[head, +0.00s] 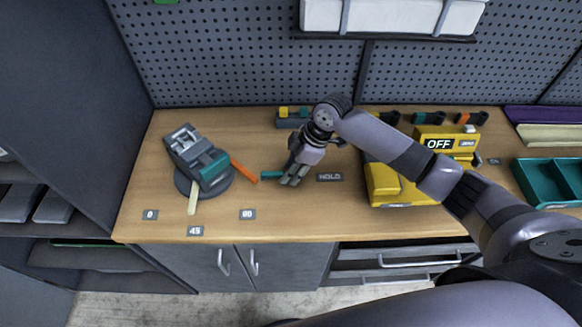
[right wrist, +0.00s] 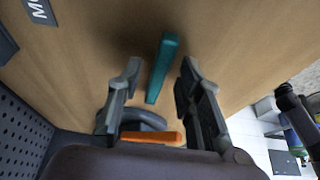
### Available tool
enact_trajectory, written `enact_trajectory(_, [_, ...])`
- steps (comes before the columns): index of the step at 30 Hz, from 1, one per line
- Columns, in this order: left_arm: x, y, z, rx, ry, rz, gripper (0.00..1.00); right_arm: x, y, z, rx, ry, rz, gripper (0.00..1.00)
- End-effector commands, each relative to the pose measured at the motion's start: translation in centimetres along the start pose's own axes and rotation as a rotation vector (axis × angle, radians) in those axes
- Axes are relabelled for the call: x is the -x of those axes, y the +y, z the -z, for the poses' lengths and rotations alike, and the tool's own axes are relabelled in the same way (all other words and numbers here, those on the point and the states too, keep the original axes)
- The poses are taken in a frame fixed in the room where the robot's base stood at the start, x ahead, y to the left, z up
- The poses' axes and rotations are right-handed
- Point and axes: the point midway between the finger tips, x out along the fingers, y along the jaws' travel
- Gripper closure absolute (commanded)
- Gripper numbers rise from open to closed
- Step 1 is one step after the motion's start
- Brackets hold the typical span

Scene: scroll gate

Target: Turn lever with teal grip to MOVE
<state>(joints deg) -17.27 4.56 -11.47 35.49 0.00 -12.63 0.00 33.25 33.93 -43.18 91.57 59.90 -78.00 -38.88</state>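The lever's teal grip (head: 271,175) shows in the head view as a short bar at mid bench, left of the HOLD label (head: 330,177). In the right wrist view the teal grip (right wrist: 162,68) lies between the fingers, with a gap on both sides. My right gripper (head: 289,181) is low over the bench beside the grip; its fingers (right wrist: 160,78) are apart and empty. The gripper hides part of the lever in the head view. A partly cut-off label beginning with "MO" (right wrist: 40,10) shows at the wrist view's upper left. My left gripper is not in view.
A yellow box marked OFF (head: 385,187) stands on the right under my right arm. The pegboard (head: 230,60) closes the back. The front bench strip is clear.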

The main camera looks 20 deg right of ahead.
Motion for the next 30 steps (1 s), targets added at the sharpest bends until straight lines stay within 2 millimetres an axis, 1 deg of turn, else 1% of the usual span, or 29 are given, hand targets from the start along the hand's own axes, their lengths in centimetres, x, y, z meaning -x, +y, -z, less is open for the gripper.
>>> enact_trajectory(1, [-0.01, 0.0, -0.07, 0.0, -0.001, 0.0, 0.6, 0.0, -0.01, 0.0, 0.0, 0.0, 0.0, 0.67])
enact_trajectory(2, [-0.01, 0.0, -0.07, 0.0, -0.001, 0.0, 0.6, 0.01, -0.01, 0.01, 0.0, 0.0, 0.0, 0.69])
enact_trajectory(16, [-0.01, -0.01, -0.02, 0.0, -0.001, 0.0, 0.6, 0.06, 0.01, 0.01, 0.0, 0.0, 0.0, 1.0])
enact_trajectory(30, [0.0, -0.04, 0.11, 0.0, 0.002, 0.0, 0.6, 0.09, 0.04, 0.02, 0.0, 0.0, -0.001, 1.0])
